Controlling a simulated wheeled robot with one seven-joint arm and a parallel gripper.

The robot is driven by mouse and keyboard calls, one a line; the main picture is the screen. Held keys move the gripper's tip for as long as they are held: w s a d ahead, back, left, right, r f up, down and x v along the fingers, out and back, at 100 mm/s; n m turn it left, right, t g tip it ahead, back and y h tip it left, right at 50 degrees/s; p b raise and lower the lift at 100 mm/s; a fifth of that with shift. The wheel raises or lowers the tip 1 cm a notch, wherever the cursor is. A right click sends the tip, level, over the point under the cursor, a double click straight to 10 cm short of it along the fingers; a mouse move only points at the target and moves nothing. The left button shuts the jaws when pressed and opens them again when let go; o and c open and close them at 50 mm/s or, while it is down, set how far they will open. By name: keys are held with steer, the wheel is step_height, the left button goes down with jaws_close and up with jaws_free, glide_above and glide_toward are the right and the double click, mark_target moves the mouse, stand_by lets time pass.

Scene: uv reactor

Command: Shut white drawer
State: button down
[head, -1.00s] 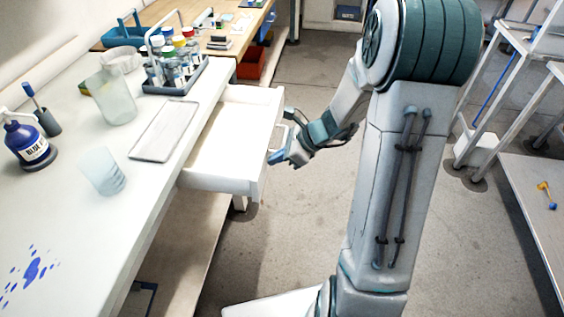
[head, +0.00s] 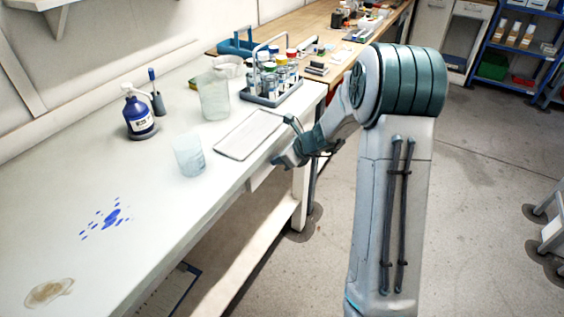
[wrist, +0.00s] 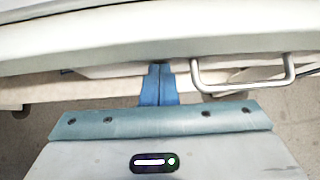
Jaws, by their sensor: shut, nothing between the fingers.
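The white drawer (head: 262,178) now sits under the bench top, with only a small part of its front showing in the head view. In the wrist view its front (wrist: 110,71) is a thin pale strip below the bench edge, with a metal bar handle (wrist: 245,88) to the right of my fingers. My gripper (head: 279,161) is at the drawer front. Its blue fingers (wrist: 160,66) are shut and empty, with their tips at or touching the front, left of the handle. I cannot tell whether the front is fully flush.
The white bench (head: 190,225) holds a grey tray (head: 249,134), clear beakers (head: 189,156), a blue bottle (head: 137,115) and a bottle rack (head: 272,98). A low shelf (head: 240,253) runs beneath. The floor to the right is largely clear.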

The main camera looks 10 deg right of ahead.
steer(key=shift+w+a+r, duration=0.1)
steer(key=shift+a+r, duration=0.1)
steer(key=shift+a, duration=0.15)
steer(key=s+d+r, duration=0.7)
steer(key=s+d, duration=0.1)
steer(key=d, duration=0.1)
steer(key=s+a+r+n+g+h+p, duration=0.1)
steer(key=s+a+r+n+g+p, duration=0.1)
steer(key=s+a+r+n, duration=0.3)
steer(key=s+a+r+n+g+h+p, duration=0.1)
steer(key=s+a+r+n, duration=0.1)
steer(key=s+n, duration=0.55)
steer(key=s+d+r+n+h+p, duration=0.1)
steer(key=s+r+n+h, duration=0.1)
steer(key=s+n, duration=0.4)
steer(key=s+d+r+n+h+p, duration=0.1)
steer(key=s+r+n+h, duration=0.1)
steer(key=s+n, duration=0.3)
steer(key=shift+s+n+h+p, duration=0.3)
steer(key=shift+s+n+h, duration=0.1)
steer(key=shift+n, duration=0.85)
